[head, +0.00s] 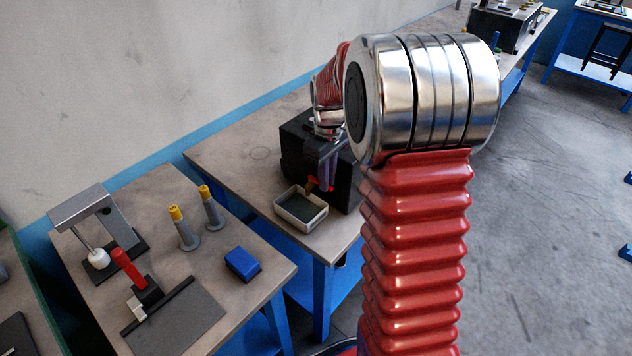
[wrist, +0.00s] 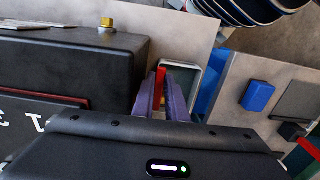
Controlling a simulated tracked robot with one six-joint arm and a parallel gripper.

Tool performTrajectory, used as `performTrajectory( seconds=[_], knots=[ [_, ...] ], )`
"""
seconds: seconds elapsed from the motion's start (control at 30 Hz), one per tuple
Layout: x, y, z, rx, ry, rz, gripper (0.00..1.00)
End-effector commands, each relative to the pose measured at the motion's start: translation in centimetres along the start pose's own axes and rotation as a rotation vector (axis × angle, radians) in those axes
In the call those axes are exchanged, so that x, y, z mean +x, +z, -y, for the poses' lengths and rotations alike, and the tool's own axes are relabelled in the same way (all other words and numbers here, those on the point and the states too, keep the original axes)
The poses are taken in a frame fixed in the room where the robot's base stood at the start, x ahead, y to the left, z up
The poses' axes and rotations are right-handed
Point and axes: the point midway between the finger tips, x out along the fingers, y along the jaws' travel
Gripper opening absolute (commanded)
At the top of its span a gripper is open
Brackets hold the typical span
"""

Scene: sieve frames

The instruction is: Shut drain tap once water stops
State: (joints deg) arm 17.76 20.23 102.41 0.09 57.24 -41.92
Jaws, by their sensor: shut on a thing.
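The drain tap (head: 311,184) is a small brass tap with a red lever, low on the front of a black tank (head: 297,150). My gripper (head: 329,178) is at the tap, its purple fingers pointing down. In the wrist view, my gripper (wrist: 165,98) is shut on the red lever (wrist: 160,82), which stands between the fingers. A pale tray (head: 302,222) with a dark inside sits below the tap; it also shows in the wrist view (wrist: 193,72). I cannot make out a stream of water. My fingers hide part of the tap.
A nearer bench (head: 190,262) on the left holds a blue block (head: 242,263), two yellow-topped grey posts, a grey stand and a red-handled tool on a dark plate. A gap separates the benches. Open floor (head: 560,230) lies to the right.

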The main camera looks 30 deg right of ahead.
Motion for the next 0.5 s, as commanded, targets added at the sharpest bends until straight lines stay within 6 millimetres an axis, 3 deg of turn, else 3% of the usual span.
performTrajectory(
  seconds=[0.43, 0.47, 0.5],
  knots=[
    [0.28, 0.63, -0.1, -0.002, -0.006, 0.013, 0.0],
    [0.28, 0.64, -0.11, -0.002, -0.006, 0.013, 0.14],
    [0.26, 0.62, -0.12, -0.001, -0.005, 0.012, 0.16]
  ],
)
